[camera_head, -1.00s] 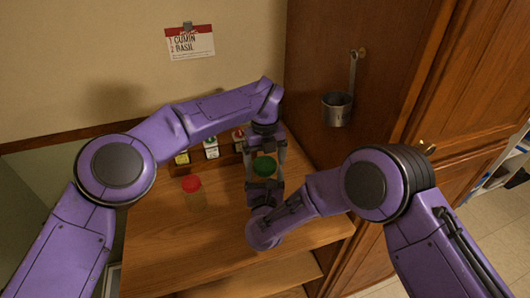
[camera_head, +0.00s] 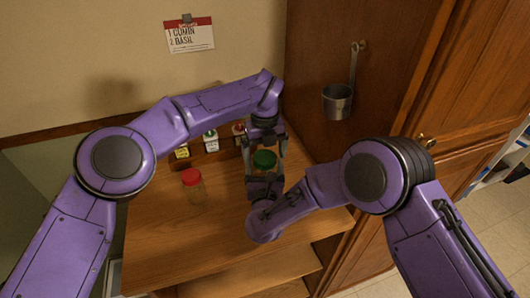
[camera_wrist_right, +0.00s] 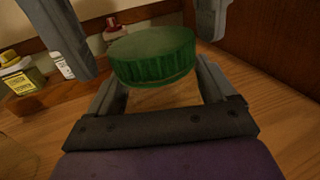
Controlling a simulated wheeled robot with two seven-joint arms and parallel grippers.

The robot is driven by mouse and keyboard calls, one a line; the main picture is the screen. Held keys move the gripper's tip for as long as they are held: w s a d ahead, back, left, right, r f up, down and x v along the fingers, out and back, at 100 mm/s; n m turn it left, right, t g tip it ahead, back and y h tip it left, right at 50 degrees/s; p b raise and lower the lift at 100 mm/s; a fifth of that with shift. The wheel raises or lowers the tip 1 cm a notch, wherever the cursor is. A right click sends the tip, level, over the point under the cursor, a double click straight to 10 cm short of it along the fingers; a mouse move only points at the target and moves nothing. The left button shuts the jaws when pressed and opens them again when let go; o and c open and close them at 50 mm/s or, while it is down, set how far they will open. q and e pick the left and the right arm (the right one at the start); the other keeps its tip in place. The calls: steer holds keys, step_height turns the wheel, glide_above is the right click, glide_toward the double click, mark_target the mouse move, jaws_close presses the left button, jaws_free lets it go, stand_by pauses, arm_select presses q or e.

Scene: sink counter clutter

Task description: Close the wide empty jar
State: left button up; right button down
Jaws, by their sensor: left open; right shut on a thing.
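The wide jar (camera_wrist_right: 160,95) is clear and hard to make out; it looks empty. Its green ribbed lid (camera_head: 264,160) is on top, and also shows large in the right wrist view (camera_wrist_right: 152,55). I cannot tell if the lid is fully seated. My right gripper (camera_head: 263,174) is shut on the jar below the lid, its fingers on either side. My left gripper (camera_head: 265,150) comes from behind and above; its fingers are open, one on each side of the lid with gaps, and also show at the top of the right wrist view (camera_wrist_right: 145,35).
A jar with a red lid (camera_head: 192,178) stands to the left on the wooden counter (camera_head: 165,240). Several small spice containers (camera_head: 210,140) stand on a rack at the back. A metal cup (camera_head: 337,102) hangs on the cabinet side at right. A note (camera_head: 190,36) is on the wall.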

jaws_free()
steer(key=s+b, duration=0.3)
steer(key=s, duration=0.6)
steer(key=shift+s+f, duration=0.15)
steer(key=shift+s, duration=0.1)
arm_select(q)
step_height(320, 180, up, 8)
steer(key=shift+r, duration=0.25)
arm_select(e)
steer(key=shift+s, duration=0.5)
